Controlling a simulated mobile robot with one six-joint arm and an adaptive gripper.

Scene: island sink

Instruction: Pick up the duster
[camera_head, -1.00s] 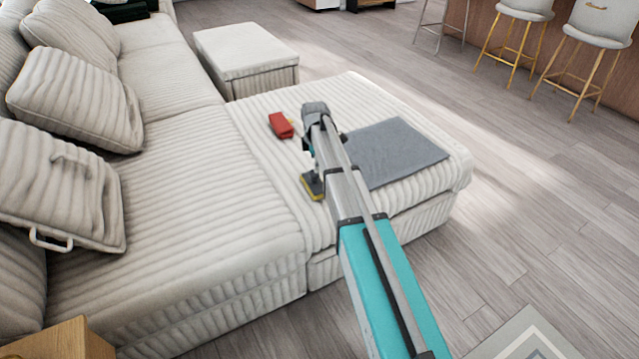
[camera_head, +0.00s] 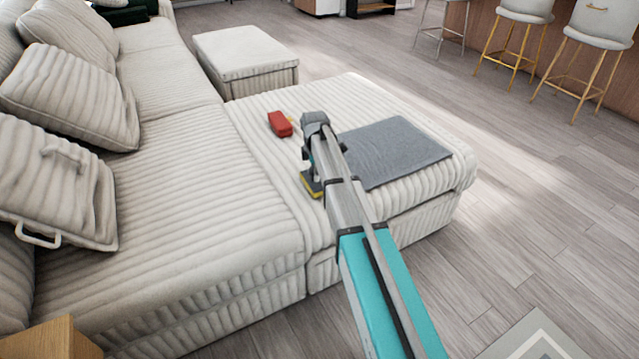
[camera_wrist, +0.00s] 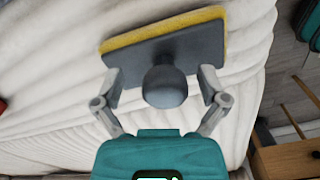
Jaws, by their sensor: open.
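The duster (camera_wrist: 165,55) is a grey block with a round grey knob and a yellow pad along its far edge. It lies on the cream ribbed sofa seat (camera_head: 265,150). In the head view the duster (camera_head: 311,187) shows only in part, beside and partly behind my arm. My gripper (camera_wrist: 160,82) is open, with one finger on each side of the knob. The fingertips are close to the block's near edge; I cannot tell whether they touch it. In the head view my arm hides the gripper's fingers.
A red object (camera_head: 280,124) lies on the seat beyond the duster. A grey mat (camera_head: 395,155) lies to the right of my arm. Cushions (camera_head: 75,95) line the sofa's left side, and an ottoman (camera_head: 245,60) stands behind. The floor on the right is open.

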